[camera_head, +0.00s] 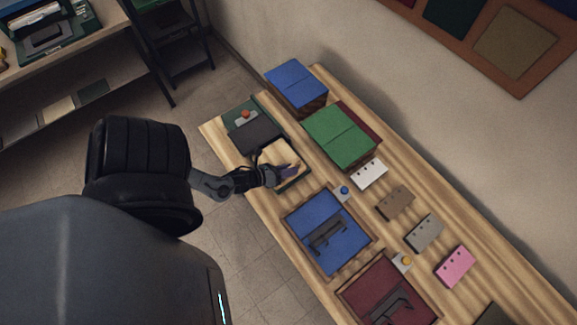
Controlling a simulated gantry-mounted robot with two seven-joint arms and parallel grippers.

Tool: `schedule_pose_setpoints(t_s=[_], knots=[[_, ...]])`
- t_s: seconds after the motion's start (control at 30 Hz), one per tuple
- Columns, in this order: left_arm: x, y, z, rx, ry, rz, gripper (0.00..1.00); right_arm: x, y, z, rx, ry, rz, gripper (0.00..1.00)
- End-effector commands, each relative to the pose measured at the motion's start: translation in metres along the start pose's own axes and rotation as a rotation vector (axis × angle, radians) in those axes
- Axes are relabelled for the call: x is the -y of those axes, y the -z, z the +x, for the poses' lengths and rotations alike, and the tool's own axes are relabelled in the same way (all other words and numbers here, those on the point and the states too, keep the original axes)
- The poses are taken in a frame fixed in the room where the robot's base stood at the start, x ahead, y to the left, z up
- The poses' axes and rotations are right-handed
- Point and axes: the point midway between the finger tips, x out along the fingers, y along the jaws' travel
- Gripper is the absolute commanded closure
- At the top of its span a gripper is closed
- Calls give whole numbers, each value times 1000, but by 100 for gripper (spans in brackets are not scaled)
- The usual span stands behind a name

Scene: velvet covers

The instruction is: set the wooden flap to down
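A pale wooden flap (280,153) shows at the left part of the long table, set in a dark case beside a black panel (258,137). It looks tilted, but its exact angle is hard to tell. My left gripper (280,176) reaches in from the left, at the flap's near edge. The gripper hides part of the flap's near side. My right gripper is out of view.
A blue box (297,80) and a green box (338,134) stand behind the flap. An open blue case (325,222) and an open dark red case (372,277) lie to the right. Several small blocks and two knobs sit along the table.

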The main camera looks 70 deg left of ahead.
Motion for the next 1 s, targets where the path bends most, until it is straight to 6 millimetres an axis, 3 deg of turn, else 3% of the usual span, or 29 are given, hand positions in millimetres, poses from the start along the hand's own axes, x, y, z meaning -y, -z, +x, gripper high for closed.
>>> schedule_pose_setpoints(t_s=[0.33,0.8,1.0], knots=[[1,-1,-10,2,2,0,76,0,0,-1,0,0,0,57],[0,0,-85,-1,0,-1,76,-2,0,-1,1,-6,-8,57],[1,0,-103,0,2,-1,76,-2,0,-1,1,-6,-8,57]])
